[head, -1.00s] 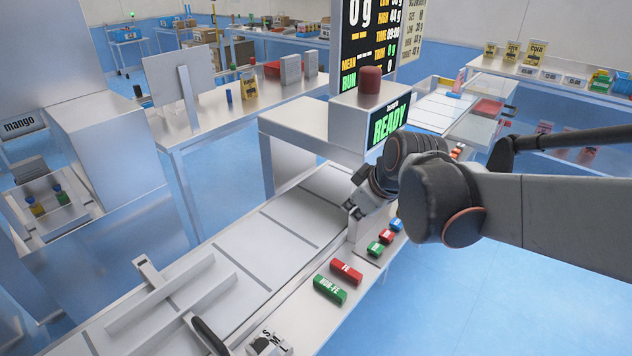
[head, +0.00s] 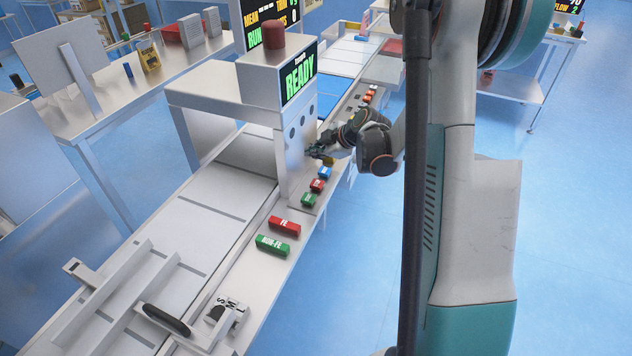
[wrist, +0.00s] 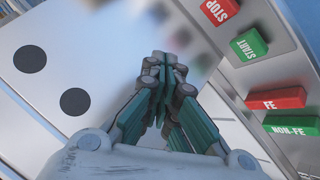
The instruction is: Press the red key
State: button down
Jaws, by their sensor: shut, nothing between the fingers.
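The red key (head: 317,186), marked STOP in the wrist view (wrist: 220,10), sits in a short row on the console's front ledge. A green START key (head: 309,200) is on its near side and a blue key (head: 325,173) on its far side. My gripper (head: 314,152) is shut and empty, close to the machine's side panel near the far end of this row. In the wrist view, the closed fingertips (wrist: 170,62) are in front of the pale panel, with the red key apart to their upper right.
A red FE block (head: 285,226) and a green NON-FE block (head: 272,245) lie nearer on the ledge. The machine housing (head: 260,85), with its READY screen (head: 299,80), stands beside the keys. The conveyor (head: 200,225) runs along the left. Open blue floor lies right of the ledge.

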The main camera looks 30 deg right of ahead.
aim_at(316, 184)
jog(key=shift+f, duration=0.1)
dwell(0.3)
notch_tip(316, 184, down, 9)
jog(key=b, duration=0.6)
dwell(1.4)
jog(key=shift+f+b, duration=0.25)
jog(key=shift+b, duration=0.3)
jog(key=shift+f, duration=0.5)
dwell(0.6)
jog(key=shift+r, duration=0.1)
jog(key=shift+r+p, duration=0.45)
jog(key=shift+r, duration=0.4)
jog(key=shift+r+p, duration=1.55)
jog(key=shift+r, duration=0.95)
